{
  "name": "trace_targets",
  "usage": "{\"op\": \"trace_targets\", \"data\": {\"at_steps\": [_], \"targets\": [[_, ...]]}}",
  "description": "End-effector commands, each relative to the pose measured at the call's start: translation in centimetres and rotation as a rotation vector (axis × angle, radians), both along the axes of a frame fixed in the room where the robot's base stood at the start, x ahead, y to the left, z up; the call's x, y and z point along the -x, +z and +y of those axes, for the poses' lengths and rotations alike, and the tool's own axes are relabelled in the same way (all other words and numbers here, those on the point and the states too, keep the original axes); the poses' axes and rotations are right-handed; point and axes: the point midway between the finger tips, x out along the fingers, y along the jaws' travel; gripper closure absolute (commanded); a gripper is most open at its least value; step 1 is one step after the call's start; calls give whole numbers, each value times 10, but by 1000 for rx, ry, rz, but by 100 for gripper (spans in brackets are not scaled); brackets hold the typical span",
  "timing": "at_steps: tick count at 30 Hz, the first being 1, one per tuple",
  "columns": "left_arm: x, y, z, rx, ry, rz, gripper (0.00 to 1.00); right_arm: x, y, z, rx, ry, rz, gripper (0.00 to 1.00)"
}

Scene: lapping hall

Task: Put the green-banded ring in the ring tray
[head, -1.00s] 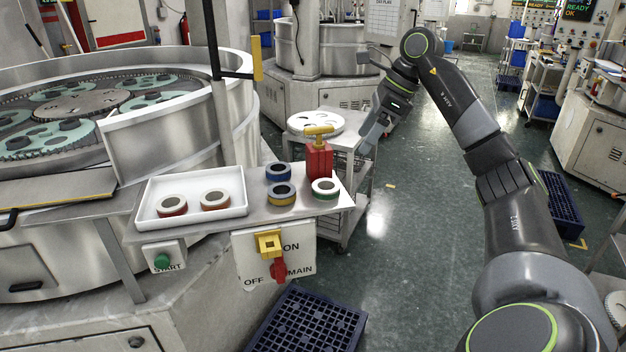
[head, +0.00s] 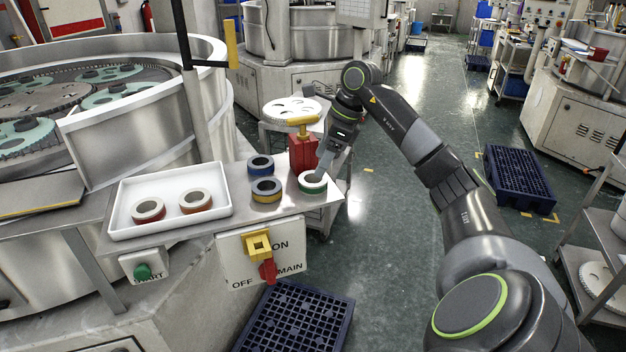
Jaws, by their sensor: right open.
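The green-banded ring (head: 312,184) lies flat near the right end of the metal shelf, with a pale top and a green band below. The white ring tray (head: 126,197) is on the shelf's left part and holds two red-banded rings (head: 149,210), side by side. My right gripper (head: 322,172) points down at the green-banded ring; its fingertips are at or just over the ring. It is open, and I cannot tell whether it touches the ring. My left gripper is not in view.
A red block with a yellow handle (head: 303,149) stands just behind the green-banded ring. A post with a yellow end (head: 232,44) rises behind the shelf. START and MAIN switches (head: 267,270) hang on its front.

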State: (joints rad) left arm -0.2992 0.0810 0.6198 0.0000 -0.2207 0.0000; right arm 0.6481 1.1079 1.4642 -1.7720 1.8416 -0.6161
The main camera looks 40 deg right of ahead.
Motion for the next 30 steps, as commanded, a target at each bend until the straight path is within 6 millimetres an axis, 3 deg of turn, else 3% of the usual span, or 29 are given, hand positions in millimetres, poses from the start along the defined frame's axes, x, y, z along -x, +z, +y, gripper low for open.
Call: {"op": "trace_targets", "data": {"at_steps": [4,15,23,30], "targets": [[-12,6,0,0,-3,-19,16,-1,-7,2,0,0,1,31],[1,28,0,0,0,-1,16,-10,-50,12,-1,0,1,31],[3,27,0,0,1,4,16,-11,-54,12,1,1,-1,31],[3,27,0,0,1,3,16,-11,-54,12,1,0,-1,62]]}}
